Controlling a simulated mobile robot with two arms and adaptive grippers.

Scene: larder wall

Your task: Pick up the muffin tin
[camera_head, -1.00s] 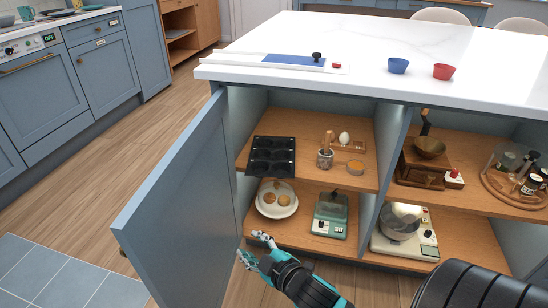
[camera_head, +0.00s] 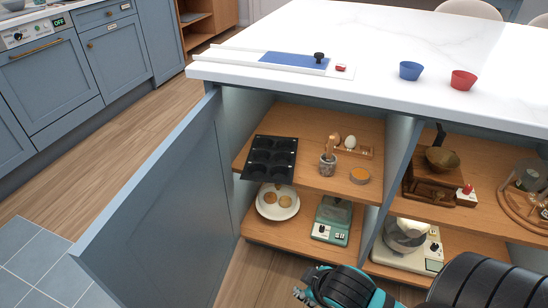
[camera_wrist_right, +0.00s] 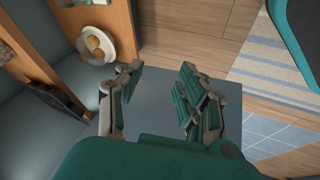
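The muffin tin (camera_head: 268,157) is dark, with several cups. It lies on the upper shelf of the open island cupboard, at the left end, its front edge sticking out over the shelf edge. My right gripper (camera_head: 303,287) is low in the head view, below and to the right of the tin, apart from it and partly hidden by its own wrist. In the right wrist view its fingers (camera_wrist_right: 158,82) are spread with nothing between them. My left gripper is not in view.
The cupboard door (camera_head: 165,205) stands open to the left of the tin. Below the tin, a plate (camera_head: 278,203) with round baked pieces sits by a green scale (camera_head: 332,220). A mortar (camera_head: 327,165) and an orange-topped tin (camera_head: 360,175) stand to the right.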

